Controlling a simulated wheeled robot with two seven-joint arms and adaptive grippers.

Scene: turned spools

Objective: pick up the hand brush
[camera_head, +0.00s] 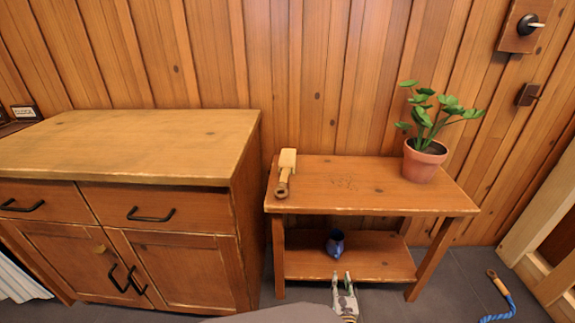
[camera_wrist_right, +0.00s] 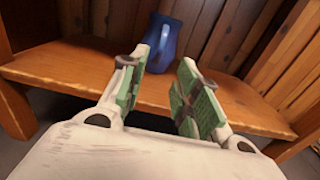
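The hand brush (camera_head: 285,175), with a cream block at its far end and a wooden handle towards me, appears to lie on the top of the small wooden table (camera_head: 350,190), near its left edge. My right gripper (camera_head: 343,276) is low, in front of the table's lower shelf, well below the brush. In the right wrist view its two green-padded fingers (camera_wrist_right: 164,62) are apart with nothing between them. The brush does not show in the wrist view. My left gripper is not in view.
A blue jug (camera_head: 335,242) stands on the lower shelf (camera_head: 380,262), and it also shows beyond the fingers in the wrist view (camera_wrist_right: 162,42). A potted plant (camera_head: 422,162) stands at the tabletop's right. A wooden cabinet (camera_head: 150,135) is left. A blue rope (camera_head: 505,302) lies on the floor.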

